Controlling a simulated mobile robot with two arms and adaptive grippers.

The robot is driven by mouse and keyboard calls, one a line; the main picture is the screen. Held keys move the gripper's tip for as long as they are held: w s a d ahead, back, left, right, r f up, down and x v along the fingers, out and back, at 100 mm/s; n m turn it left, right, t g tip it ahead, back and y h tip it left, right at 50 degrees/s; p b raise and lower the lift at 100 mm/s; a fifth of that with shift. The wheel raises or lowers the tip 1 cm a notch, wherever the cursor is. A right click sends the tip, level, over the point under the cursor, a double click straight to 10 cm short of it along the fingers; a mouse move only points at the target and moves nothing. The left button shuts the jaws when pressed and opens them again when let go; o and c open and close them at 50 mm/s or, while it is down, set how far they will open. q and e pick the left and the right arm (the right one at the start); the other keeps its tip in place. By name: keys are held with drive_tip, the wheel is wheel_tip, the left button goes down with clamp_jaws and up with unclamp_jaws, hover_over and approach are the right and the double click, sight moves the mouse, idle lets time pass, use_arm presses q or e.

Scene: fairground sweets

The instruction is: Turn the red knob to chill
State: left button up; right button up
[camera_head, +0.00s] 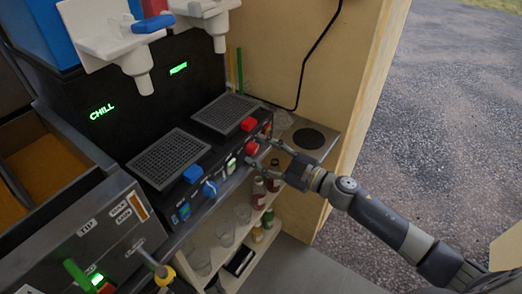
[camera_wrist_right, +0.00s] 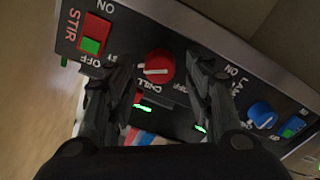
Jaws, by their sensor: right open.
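The red knob (camera_head: 252,147) is on the front panel of the black machine, towards its right end. In the right wrist view the red knob (camera_wrist_right: 160,66) is round, with a white pointer line lying nearly level. Small white lettering beside it seems to read CHILL. My right gripper (camera_head: 262,151) is at the panel, open, with its fingers either side of the knob. In the wrist view the right gripper (camera_wrist_right: 161,74) has a gap between each finger and the knob; I see no contact. My left gripper is not in view.
A red-and-green STIR switch (camera_wrist_right: 94,35) and a blue knob (camera_wrist_right: 262,115) flank the red knob. A green CHILL display (camera_head: 102,111) glows at left; another green display (camera_head: 178,69) is hard to read. Bottles (camera_head: 259,192) and glasses stand on the shelf below.

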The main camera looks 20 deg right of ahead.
drive_tip(key=shift+w+a, duration=0.2)
drive_tip(key=shift+w, duration=0.1)
drive_tip(key=shift+c, duration=0.6)
drive_tip(key=c, duration=0.9)
drive_tip(key=shift+c, duration=0.2)
